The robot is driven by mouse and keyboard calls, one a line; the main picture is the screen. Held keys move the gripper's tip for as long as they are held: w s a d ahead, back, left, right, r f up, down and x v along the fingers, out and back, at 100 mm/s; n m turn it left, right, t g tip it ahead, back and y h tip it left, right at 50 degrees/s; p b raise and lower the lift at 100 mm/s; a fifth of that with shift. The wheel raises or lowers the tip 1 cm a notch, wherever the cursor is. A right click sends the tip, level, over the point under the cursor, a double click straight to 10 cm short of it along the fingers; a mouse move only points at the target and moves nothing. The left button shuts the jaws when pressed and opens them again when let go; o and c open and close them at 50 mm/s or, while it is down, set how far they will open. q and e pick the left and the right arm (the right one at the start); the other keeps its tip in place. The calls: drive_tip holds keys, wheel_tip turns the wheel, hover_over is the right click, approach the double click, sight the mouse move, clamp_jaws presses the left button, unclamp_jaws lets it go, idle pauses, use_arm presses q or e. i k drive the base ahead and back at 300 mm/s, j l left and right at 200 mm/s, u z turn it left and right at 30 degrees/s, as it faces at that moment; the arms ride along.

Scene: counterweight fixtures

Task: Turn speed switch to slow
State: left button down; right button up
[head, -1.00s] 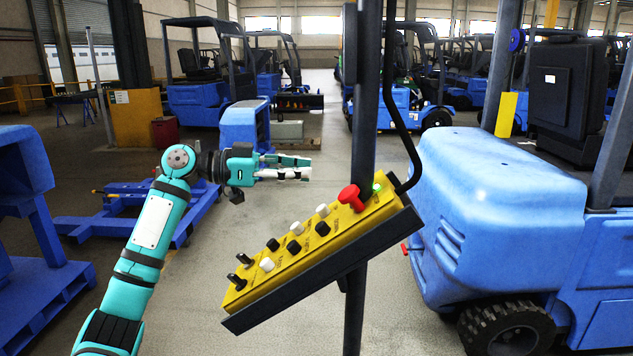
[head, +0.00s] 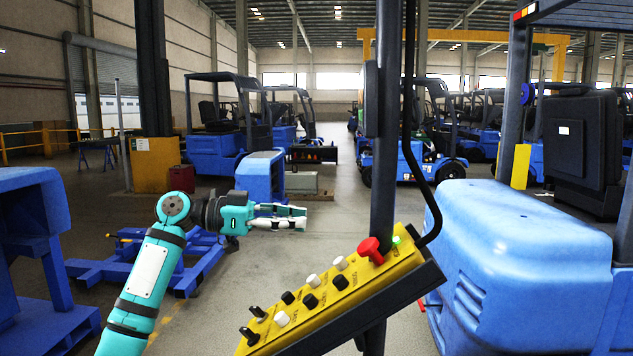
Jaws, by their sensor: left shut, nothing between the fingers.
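A yellow control panel (head: 327,314) is mounted tilted on a dark post (head: 384,150). It carries a red mushroom button (head: 371,250), a green light (head: 396,240), several black and white buttons, and two black toggle-like switches (head: 256,311) and (head: 249,336) at its lower left end. The labels are too small to read, so I cannot tell which one is the speed switch. My left gripper (head: 304,217) is shut and empty, pointing right, above and to the left of the panel and apart from it. My right gripper does not show.
A blue forklift (head: 510,255) stands close on the right of the panel. A blue pallet-truck-like frame (head: 150,265) lies behind my left arm, and a blue machine (head: 30,230) stands at the left edge.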

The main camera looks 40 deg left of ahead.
sight(252, 338)
drive_tip(key=u, duration=1.5)
